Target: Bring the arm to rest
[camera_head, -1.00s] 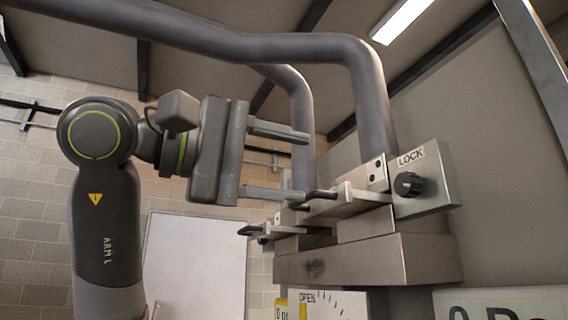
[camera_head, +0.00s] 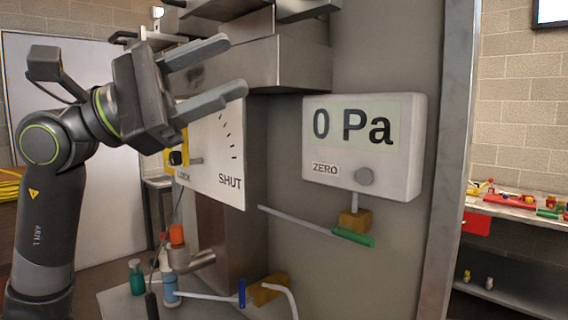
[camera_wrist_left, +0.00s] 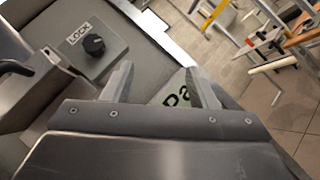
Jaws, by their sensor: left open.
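My left arm comes in from the left in the head view. Its gripper (camera_head: 232,68) is open and empty, fingers pointing right, in front of the metal heater unit and above the white dial plate marked SHUT (camera_head: 222,150). In the left wrist view the open fingers (camera_wrist_left: 160,84) have nothing between them that they hold. A LOCK plate with a black knob (camera_wrist_left: 94,45) lies beyond the left finger, apart from it. My right gripper is not in view.
A gauge reading 0 Pa (camera_head: 362,146) is on the grey panel, right of the gripper. Below are a green-handled valve (camera_head: 353,237), an orange-capped fitting (camera_head: 177,236) and a green bottle (camera_head: 136,277). A shelf with small parts (camera_head: 510,206) stands at the right.

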